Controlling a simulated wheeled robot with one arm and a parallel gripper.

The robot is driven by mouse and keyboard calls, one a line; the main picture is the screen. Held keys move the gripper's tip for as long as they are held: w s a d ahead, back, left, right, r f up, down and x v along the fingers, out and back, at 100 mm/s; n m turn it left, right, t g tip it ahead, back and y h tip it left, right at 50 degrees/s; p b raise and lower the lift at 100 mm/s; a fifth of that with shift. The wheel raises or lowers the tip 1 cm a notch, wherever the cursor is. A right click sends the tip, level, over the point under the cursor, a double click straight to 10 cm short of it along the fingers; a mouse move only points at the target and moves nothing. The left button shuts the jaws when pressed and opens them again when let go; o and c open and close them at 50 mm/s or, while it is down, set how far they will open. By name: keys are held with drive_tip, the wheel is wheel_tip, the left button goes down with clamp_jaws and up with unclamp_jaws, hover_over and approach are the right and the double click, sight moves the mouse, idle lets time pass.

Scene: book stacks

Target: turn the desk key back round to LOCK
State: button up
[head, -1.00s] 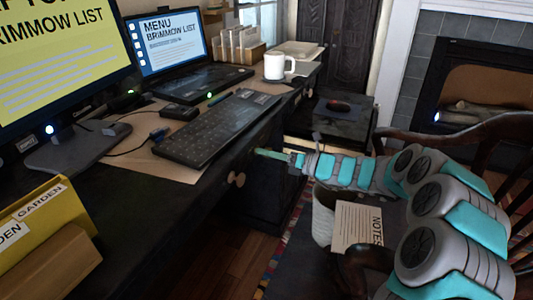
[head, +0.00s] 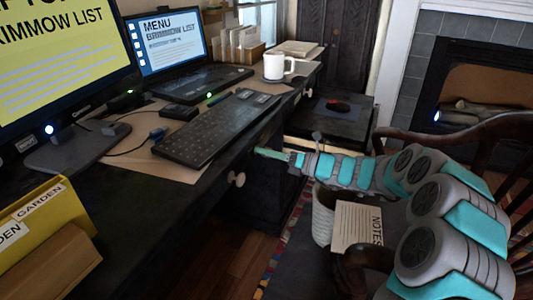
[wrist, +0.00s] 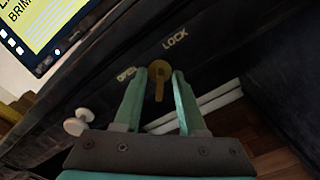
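The brass desk key (wrist: 158,82) sits in the dark desk front in the wrist view. The word OPEN (wrist: 126,74) is to its left and the word LOCK (wrist: 175,39) to its upper right. The key's long part points down in that picture, toward my gripper. My gripper (wrist: 158,76) is open, one teal finger on each side of the key, with gaps visible between them. In the head view my gripper (head: 272,153) is at the desk front below the keyboard, and the key cannot be made out there.
A keyboard (head: 217,128) and a white mug (head: 278,66) stand on the desk. A wooden chair (head: 480,130) is at the right. A notes sheet (head: 352,226) lies below my arm.

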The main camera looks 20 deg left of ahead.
drive_tip(key=shift+d, duration=0.1)
drive_tip(key=d, duration=0.7)
drive_tip(key=shift+s+d+b, duration=0.3)
drive_tip(key=shift+s, duration=0.05)
drive_tip(key=s+d+r+n+g+h, duration=0.1)
drive_tip(key=s+d+n+g+h, duration=0.15)
drive_tip(key=s+n, duration=0.75)
drive_tip(key=s+d+r+n+g+h, duration=0.25)
drive_tip(key=s+n+h, duration=0.2)
drive_tip(key=s, duration=0.95)
drive_tip(key=s+d+f+n+h, duration=0.2)
drive_tip(key=s+d+n+h, duration=0.1)
drive_tip(key=s+d, duration=0.3)
drive_tip(key=s+d+f+n+t+h, duration=0.1)
drive_tip(key=s+d+f+n+h, duration=0.2)
drive_tip(key=d, duration=0.8)
drive_tip(key=s+d+f+n+t+h, duration=0.1)
drive_tip(key=s+d+f+n+h, duration=0.1)
drive_tip(key=s+d+n+h, duration=0.3)
drive_tip(key=s+d+n, duration=0.1)
drive_tip(key=s+d, duration=0.3)
drive_tip(key=s, duration=0.1)
drive_tip(key=shift+d+f, duration=0.15)
drive_tip(key=shift+f, duration=0.05)
drive_tip(key=shift+n, duration=0.25)
